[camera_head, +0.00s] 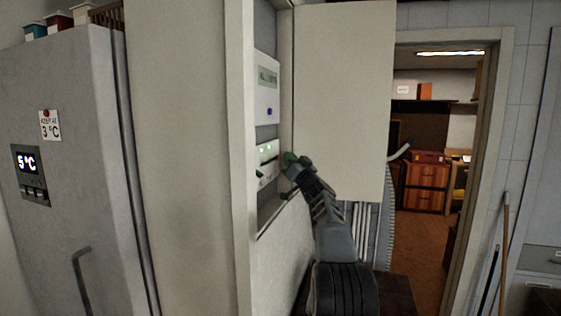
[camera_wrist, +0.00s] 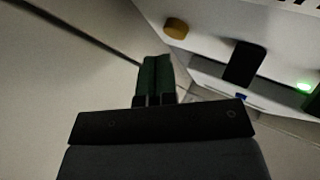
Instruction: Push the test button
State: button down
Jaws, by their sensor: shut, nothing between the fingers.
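The same view shows a black switch lever (camera_wrist: 243,65) and a lit green lamp (camera_wrist: 304,86) on this device. My gripper (camera_wrist: 155,68) is shut and empty, with its green fingertips together, below and left of the button and apart from it in the picture. In the head view my gripper (camera_head: 290,158) is at the right side of the lower white device (camera_head: 267,154); the button cannot be made out there.
A white meter (camera_head: 266,85) with a display and a blue button is above, in the same recessed wall box. The box's open door (camera_head: 343,90) stands right of my gripper. A grey fridge (camera_head: 75,130) is at left, and a doorway (camera_head: 425,220) opens at right.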

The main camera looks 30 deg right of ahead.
jog(key=shift+s+d+b, duration=1.3)
jog(key=shift+s+d, duration=0.35)
jog(key=shift+s, duration=0.2)
jog(key=shift+d, duration=0.1)
